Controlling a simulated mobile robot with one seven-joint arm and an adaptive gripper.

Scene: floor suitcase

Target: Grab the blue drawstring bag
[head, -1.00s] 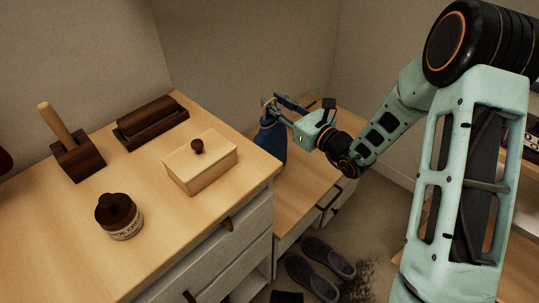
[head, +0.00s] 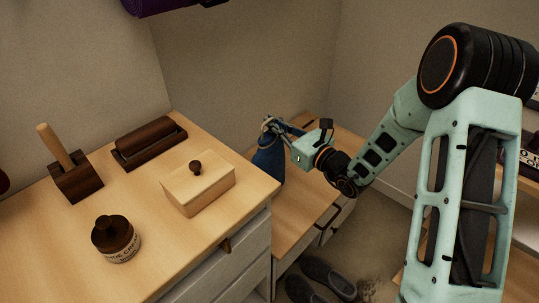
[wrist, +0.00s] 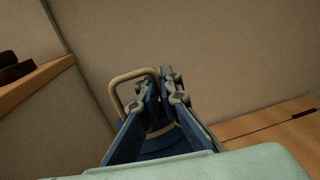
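The blue drawstring bag (head: 268,160) stands upright on the lower wooden surface, behind the near dresser's corner, which hides part of it. My gripper (head: 273,125) is at the gathered top of the bag. In the wrist view, my gripper's fingers (wrist: 160,88) are drawn close together at the bag's neck, with only a narrow gap. A tan cord loop (wrist: 124,84) sticks out to the left of the fingers. Some of the blue bag (wrist: 163,143) shows between and below them. The exact contact at the fingertips is partly hidden.
The near dresser top (head: 150,225) holds a lidded wooden box (head: 200,190), a shoe cream jar (head: 116,243), a dark roller-like block (head: 148,142) and a handled block (head: 75,180). Grey shoes (head: 328,278) lie on the floor. Walls stand close behind the bag.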

